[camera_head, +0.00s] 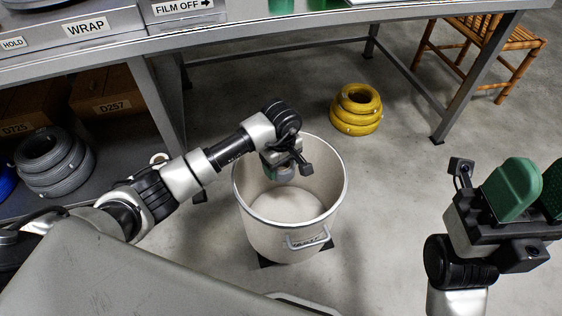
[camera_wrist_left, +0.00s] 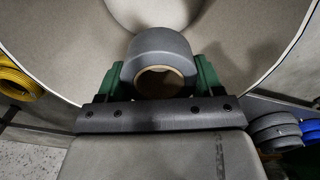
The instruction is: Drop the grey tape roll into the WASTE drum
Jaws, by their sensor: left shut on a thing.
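The grey tape roll (camera_wrist_left: 158,43) shows in the left wrist view, with its brown cardboard core facing the camera. My left gripper (camera_head: 278,172) is shut on it, with a green finger on each side. In the head view the gripper hides most or all of the roll. The gripper points down over the mouth of the pale WASTE drum (camera_head: 258,228). The drum's inner wall also surrounds the roll in the left wrist view (camera_wrist_left: 60,42). My right gripper (camera_head: 535,195) is at the right edge, partly cut off, with green fingers; its opening is unclear.
A grey workbench (camera_head: 310,33) runs along the back, with WRAP and FILM OFF labels. Grey coils (camera_head: 55,165) and cardboard boxes (camera_head: 103,92) are under it. Yellow coils (camera_head: 357,110) lie on the floor behind the drum. A wooden chair (camera_head: 485,45) stands at back right.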

